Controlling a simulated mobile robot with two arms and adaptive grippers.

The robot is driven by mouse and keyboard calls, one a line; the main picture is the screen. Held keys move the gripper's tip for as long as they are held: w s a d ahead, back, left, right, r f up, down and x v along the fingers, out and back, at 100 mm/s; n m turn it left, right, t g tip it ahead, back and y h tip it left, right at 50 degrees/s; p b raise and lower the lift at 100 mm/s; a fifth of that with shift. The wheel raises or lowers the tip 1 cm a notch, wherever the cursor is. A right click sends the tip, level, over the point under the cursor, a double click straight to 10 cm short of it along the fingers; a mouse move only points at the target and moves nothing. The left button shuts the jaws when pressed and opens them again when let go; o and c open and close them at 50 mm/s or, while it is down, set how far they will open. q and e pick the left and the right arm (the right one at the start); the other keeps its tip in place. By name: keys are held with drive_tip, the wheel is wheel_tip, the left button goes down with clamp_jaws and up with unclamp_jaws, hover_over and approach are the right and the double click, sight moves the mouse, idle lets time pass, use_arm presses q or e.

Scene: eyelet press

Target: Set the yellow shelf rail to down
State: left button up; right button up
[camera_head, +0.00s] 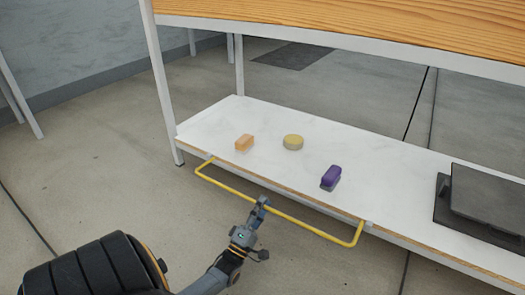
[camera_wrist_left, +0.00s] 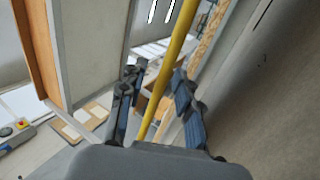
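The yellow shelf rail (camera_head: 290,217) is a U-shaped bar joined at both ends to the front edge of the white lower shelf (camera_head: 215,120). Its long bar lies out in front of that edge and lower in the picture; its exact angle is hard to tell. My left gripper (camera_head: 263,202) is at the middle of the long bar. In the left wrist view the rail (camera_wrist_left: 180,40) runs between the two fingers of this gripper (camera_wrist_left: 158,78). The fingers stand apart, with a gap beside the rail, so the gripper is open around it. My right gripper is out of view.
On the shelf are an orange block (camera_head: 244,143), a round yellow piece (camera_head: 293,142), a purple block (camera_head: 331,177) and a dark flat device (camera_head: 485,205) at the right. A wooden tabletop (camera_head: 370,22) overhangs the shelf. The floor in front is clear.

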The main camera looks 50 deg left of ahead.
use_arm(q)
drive_tip(key=shift+s+f, duration=0.1)
drive_tip(key=v, duration=0.7)
drive_tip(key=shift+s, duration=0.1)
drive_tip(key=shift+c, duration=0.4)
